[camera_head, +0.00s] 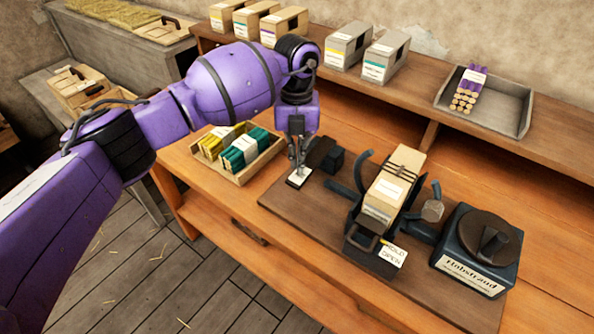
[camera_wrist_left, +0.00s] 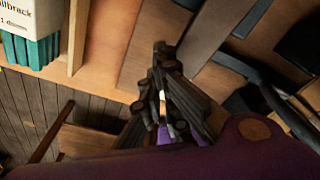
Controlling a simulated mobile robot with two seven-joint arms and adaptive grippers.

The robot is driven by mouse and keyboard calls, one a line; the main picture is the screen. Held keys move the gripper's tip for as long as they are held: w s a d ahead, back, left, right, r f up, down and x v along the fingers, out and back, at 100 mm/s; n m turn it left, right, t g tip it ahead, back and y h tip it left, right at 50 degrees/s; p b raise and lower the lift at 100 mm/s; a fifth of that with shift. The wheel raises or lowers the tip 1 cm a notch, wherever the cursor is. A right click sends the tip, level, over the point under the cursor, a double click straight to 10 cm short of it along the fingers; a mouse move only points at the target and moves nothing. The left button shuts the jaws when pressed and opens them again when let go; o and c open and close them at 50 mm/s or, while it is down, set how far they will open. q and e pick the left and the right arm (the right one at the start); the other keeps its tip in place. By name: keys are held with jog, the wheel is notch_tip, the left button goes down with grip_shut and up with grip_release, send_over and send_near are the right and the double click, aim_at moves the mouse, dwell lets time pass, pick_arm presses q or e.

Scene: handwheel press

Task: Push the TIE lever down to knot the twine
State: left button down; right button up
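My left gripper (camera_head: 298,163) points down over the left end of the press's brown base board, just above a small white label plate (camera_head: 298,178). Its fingers are together and hold nothing visible; they also show in the wrist view (camera_wrist_left: 160,60). A dark bar and block (camera_head: 325,156), probably the TIE lever's mount, sit close to the right of the fingertips. The lettering on the plate is too small to read, and the gripper partly hides this area. The press (camera_head: 388,193) holds a pale block with dark twine bands across its top. My right gripper is not in view.
A dark box with a round crank top (camera_head: 487,238) stands right of the press. A HOLD/OPEN tag (camera_head: 393,255) hangs at its front. A wooden tray (camera_head: 240,172) with yellow and teal bundles lies left. A grey tray (camera_head: 500,108) stands on the back shelf.

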pick_arm(q)
notch_tip(320, 180, up, 12)
jog(key=w, duration=0.1)
jog(key=shift+f, duration=0.15)
jog(key=shift+w, duration=0.1)
dwell(0.4)
